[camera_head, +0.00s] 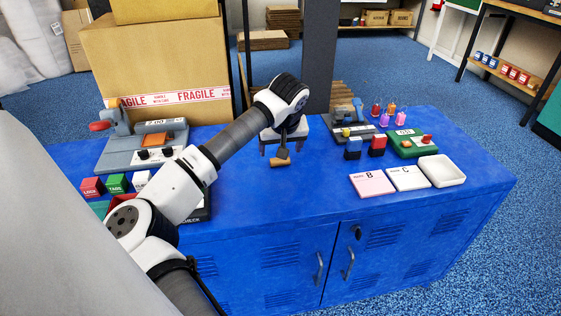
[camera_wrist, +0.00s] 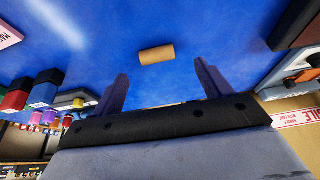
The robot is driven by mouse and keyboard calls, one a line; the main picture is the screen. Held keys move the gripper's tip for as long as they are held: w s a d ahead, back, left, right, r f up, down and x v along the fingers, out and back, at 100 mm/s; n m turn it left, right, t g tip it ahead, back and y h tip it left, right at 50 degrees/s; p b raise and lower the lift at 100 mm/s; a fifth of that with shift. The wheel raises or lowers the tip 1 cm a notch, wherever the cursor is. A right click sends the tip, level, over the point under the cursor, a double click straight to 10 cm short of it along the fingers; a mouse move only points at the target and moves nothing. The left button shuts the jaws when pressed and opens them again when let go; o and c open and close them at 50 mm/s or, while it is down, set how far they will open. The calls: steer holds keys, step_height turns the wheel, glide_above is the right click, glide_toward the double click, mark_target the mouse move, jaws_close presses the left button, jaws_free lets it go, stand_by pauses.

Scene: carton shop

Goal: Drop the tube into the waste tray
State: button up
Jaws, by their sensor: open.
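The tube is a short brown cylinder (camera_head: 279,163) lying on its side on the blue cabinet top. It also shows in the wrist view (camera_wrist: 157,54), ahead of and between the lines of my two fingers. My gripper (camera_head: 284,149) is open and empty, pointing down close to the tube; the wrist view shows both fingers spread wide (camera_wrist: 163,84). I cannot tell exactly how far above the tube the fingertips are. A shallow, empty white tray (camera_head: 442,171), likely the waste tray, sits at the right end of the cabinet top.
Cards marked B (camera_head: 371,184) and C (camera_head: 408,178) lie left of the tray. Blue and red blocks (camera_head: 377,146), a grey device (camera_head: 350,128) and a green device (camera_head: 412,143) stand behind them. A grey press (camera_head: 140,152) and a large carton (camera_head: 155,70) are at left.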

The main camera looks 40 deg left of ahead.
mark_target(280, 160)
steer(key=shift+w+p+x, duration=0.2)
steer(key=shift+p+x, duration=0.05)
steer(key=shift+x, duration=1.35)
steer(key=shift+w+p+x, duration=0.2)
steer(key=shift+w+x, duration=0.05)
steer(key=shift+x, duration=1.35)
steer(key=shift+r, duration=0.1)
steer(key=c, duration=1.1)
steer(key=shift+r, duration=0.15)
step_height(280, 160, up, 20)
steer(key=shift+f, duration=0.1)
